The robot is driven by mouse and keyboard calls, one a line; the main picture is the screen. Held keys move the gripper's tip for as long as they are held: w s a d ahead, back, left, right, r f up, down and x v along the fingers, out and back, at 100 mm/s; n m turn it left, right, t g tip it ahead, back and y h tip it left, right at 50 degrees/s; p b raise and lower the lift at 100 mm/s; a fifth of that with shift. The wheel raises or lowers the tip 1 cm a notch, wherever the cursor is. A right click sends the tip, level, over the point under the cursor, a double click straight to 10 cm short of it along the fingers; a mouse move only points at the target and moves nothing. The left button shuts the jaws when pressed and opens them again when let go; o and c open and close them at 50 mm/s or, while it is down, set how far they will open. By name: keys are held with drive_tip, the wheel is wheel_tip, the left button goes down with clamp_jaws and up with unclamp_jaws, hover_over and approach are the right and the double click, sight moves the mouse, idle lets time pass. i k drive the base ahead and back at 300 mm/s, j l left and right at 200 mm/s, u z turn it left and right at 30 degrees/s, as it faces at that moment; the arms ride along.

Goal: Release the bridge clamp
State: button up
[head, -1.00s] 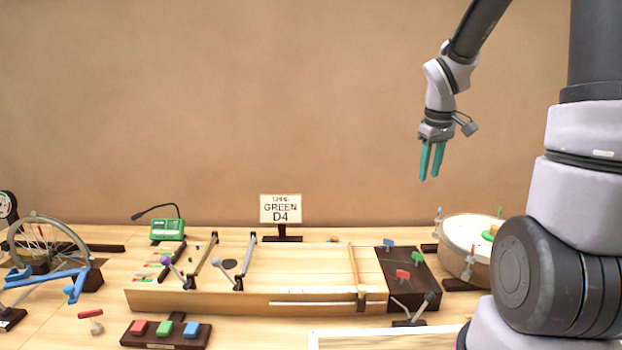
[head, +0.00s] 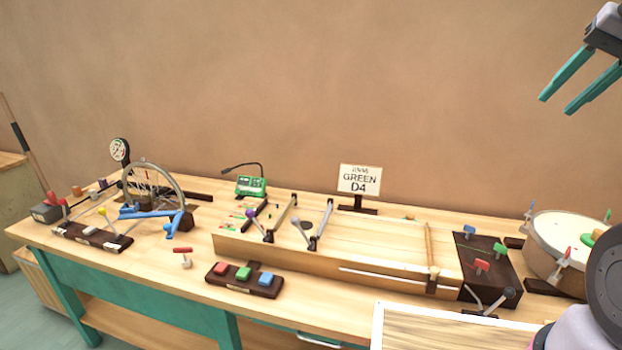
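A long wooden string board (head: 350,257) lies on the bench, right of centre. A light wooden bar, which looks like the bridge (head: 429,255), crosses it near its right end, with a small brown block (head: 433,281) at its front end. A grey lever with a dark knob (head: 508,293) stands at the board's front right corner. I cannot tell which of these parts is the bridge clamp. My gripper (head: 556,105) is at the top right, high above the bench and apart from everything. Its teal fingers are spread and empty.
A sign reading GREEN D4 (head: 359,180) stands behind the board. A drum (head: 557,243) is at the right, a wheel on a blue stand (head: 152,195) at the left. A block with coloured buttons (head: 245,280) and a pale-framed panel (head: 378,325) are in front.

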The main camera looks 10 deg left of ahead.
sight(509, 293)
drive_tip(key=u, duration=0.9)
drive_tip(key=k, duration=0.5)
drive_tip(key=l+z, duration=0.1)
drive_tip(key=z, duration=0.35)
drive_tip(key=l+z, duration=0.15)
drive_tip(key=z, duration=0.35)
drive_tip(key=i+j, duration=0.05)
